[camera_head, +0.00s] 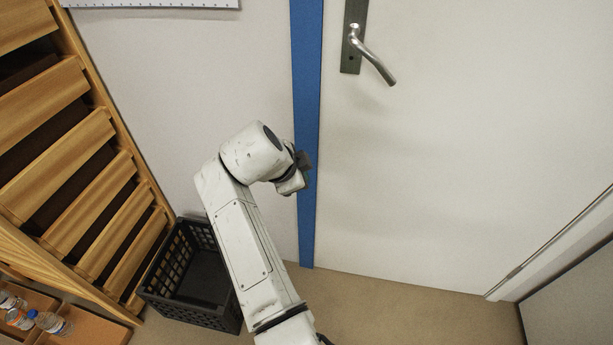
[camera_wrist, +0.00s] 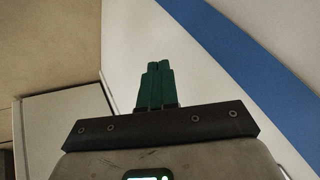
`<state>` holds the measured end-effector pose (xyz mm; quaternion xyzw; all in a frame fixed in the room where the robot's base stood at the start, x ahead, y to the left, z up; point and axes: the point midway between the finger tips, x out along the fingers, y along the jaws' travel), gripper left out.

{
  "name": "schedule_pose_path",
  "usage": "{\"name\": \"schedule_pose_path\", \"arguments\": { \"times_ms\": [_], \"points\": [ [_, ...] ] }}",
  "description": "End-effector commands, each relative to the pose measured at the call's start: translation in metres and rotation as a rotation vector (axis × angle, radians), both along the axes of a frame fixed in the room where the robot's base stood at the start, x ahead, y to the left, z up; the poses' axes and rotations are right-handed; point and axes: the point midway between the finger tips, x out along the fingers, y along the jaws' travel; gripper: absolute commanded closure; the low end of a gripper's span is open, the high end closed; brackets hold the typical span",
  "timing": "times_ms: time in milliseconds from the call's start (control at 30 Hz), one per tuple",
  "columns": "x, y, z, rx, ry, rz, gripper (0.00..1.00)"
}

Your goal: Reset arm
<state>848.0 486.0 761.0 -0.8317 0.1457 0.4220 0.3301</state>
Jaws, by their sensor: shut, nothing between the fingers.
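My arm reaches up from the bottom of the head view, its white links bent at the top. My gripper shows in the wrist view (camera_wrist: 158,72) with its green fingers together and nothing between them. In the head view the wrist end is small and partly hidden by the arm, beside the blue door frame strip (camera_head: 307,130). The white door (camera_head: 450,150) with its metal handle (camera_head: 372,54) is to the right of the arm and looks closed. I cannot tell how far the gripper is from the door or frame.
A black crate (camera_head: 162,290) stands on the floor (camera_head: 385,315), partly behind my arm. A wooden rack (camera_head: 75,150) fills the left side. Several bottles (camera_head: 50,322) lie in a wooden tray at the bottom left. A dark grey panel (camera_head: 575,305) stands at the lower right.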

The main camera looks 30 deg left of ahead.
Motion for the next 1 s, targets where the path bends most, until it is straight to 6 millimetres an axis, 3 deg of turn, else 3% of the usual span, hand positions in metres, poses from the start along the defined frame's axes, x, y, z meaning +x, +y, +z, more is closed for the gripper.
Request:
{"name": "schedule_pose_path", "arguments": {
  "times_ms": [300, 667, 767, 833, 1000],
  "points": [
    [-0.026, 0.008, 0.036, -0.001, 0.001, 0.0, 1.0],
    [-0.03, 0.008, 0.041, -0.001, 0.001, -0.001, 1.0],
    [-0.025, -0.011, 0.026, -0.023, 0.021, 0.007, 1.0],
    [-0.02, -0.037, 0.007, -0.052, 0.049, 0.022, 1.0],
    [-0.012, -0.132, -0.053, -0.141, 0.147, 0.091, 1.0]
  ]
}}
